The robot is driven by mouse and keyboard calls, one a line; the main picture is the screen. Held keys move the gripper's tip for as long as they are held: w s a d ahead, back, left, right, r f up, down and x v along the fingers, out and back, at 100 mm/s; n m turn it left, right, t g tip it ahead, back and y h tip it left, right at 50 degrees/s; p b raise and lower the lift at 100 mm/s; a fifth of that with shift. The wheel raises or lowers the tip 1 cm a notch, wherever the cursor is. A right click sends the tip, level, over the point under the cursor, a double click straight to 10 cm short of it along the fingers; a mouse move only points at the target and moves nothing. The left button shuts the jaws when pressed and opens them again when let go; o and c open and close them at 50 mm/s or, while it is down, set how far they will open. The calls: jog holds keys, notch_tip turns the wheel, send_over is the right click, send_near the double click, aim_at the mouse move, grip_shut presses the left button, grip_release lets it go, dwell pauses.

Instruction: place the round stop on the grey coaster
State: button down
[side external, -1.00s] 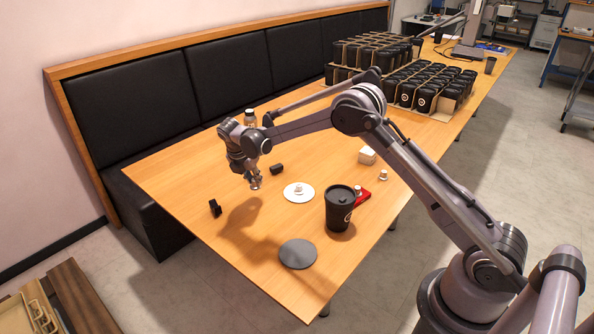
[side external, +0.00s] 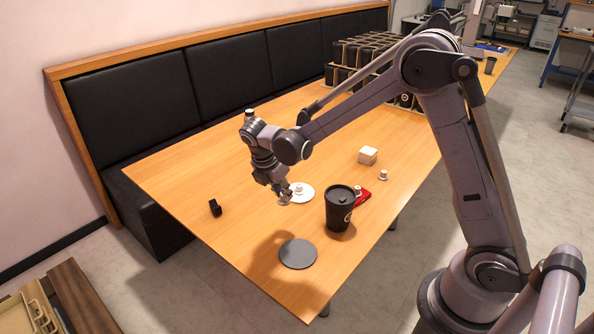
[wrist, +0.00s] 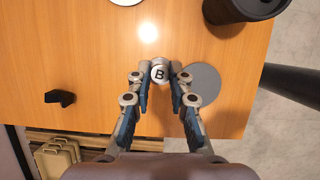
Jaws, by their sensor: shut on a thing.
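My gripper (wrist: 160,76) is shut on a small round stop (wrist: 160,68), a silvery piece with a black letter B on its pale top. In the side view my gripper (side external: 285,198) is above the table, in front of the white disc; the stop is too small there to make out clearly. The grey coaster (side external: 298,254) lies flat and empty on the table, nearer the front edge than the gripper. In the wrist view the coaster (wrist: 205,82) shows just right of the fingers, partly covered by the right finger.
A black lidded cup (side external: 339,210) stands right of the gripper. The white disc (side external: 307,195) holds a small white piece. Table left of the coaster is clear.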

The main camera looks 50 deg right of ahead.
jog(key=m, duration=0.2)
send_over(301, 251)
jog(key=a, duration=0.2)
jog(key=shift+g, duration=0.4)
jog(key=shift+w+d+f, duration=0.1)
jog(key=shift+f, duration=2.45)
jog(key=shift+w+d+f, duration=0.1)
jog(key=shift+f, duration=2.4)
jog(key=shift+f, duration=0.1)
jog(key=c, duration=1.2)
grip_release()
